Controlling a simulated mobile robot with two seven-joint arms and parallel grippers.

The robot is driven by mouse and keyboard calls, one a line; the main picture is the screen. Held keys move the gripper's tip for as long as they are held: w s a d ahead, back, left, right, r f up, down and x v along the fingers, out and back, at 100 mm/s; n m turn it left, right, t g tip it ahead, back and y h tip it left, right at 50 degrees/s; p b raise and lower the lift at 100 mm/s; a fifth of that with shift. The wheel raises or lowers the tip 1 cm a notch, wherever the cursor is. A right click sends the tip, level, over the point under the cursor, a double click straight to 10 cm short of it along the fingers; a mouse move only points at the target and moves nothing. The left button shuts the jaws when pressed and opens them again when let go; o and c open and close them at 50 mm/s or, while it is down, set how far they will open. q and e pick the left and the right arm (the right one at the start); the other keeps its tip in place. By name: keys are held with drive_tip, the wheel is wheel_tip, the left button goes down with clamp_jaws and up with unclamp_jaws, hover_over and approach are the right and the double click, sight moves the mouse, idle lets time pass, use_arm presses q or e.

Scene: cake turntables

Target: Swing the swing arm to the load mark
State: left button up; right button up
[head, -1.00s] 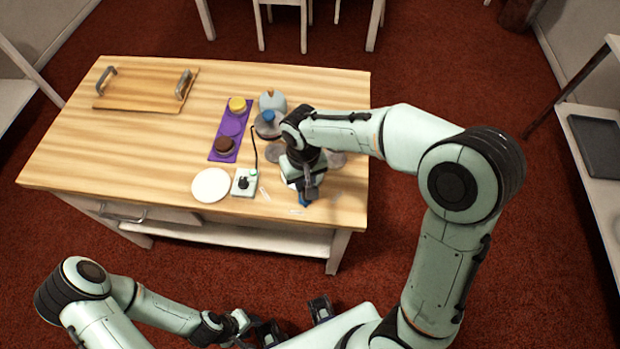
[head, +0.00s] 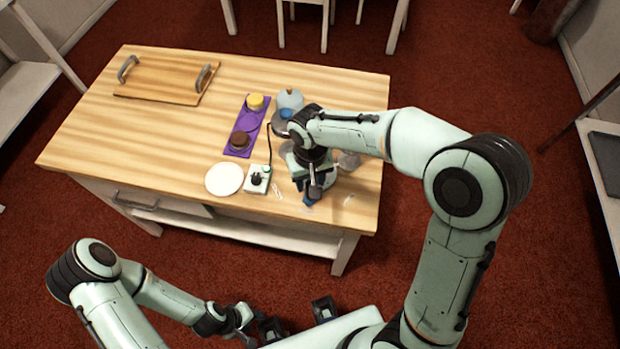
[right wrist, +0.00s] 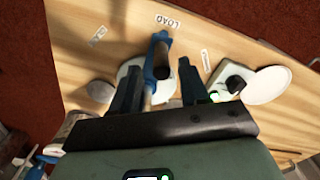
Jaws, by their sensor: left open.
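The blue swing arm (right wrist: 161,44) shows in the right wrist view, with a dark upright handle on it. Its outer end points close to the white LOAD label (right wrist: 168,22), slightly left of it. My right gripper (right wrist: 160,88) is open, its two dark fingers apart on either side of the swing arm, not visibly pressing on it. In the head view my right gripper (head: 311,190) is low over the table's front right part and hides most of the turntable. My left gripper (head: 296,316) is open and empty, off the table's front.
Other labels (right wrist: 206,60) lie on the wooden table (head: 165,130). A switch box (head: 257,180) and a white plate (head: 224,179) stand left of my right gripper. Behind are a purple mat (head: 238,151) with cakes and a tray (head: 160,82).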

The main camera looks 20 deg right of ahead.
drive_tip(key=shift+r+p, duration=0.8)
drive_tip(key=shift+r, duration=0.5)
drive_tip(key=shift+r+p, duration=1.15)
drive_tip(key=shift+r, duration=1.1)
use_arm(q)
drive_tip(key=w+r, duration=0.3)
drive_tip(key=r, duration=0.2)
drive_tip(key=shift+w, duration=0.3)
use_arm(e)
drive_tip(key=shift+f, duration=0.1)
use_arm(q)
drive_tip(key=shift+s, duration=0.1)
use_arm(e)
drive_tip(key=shift+s, duration=0.15)
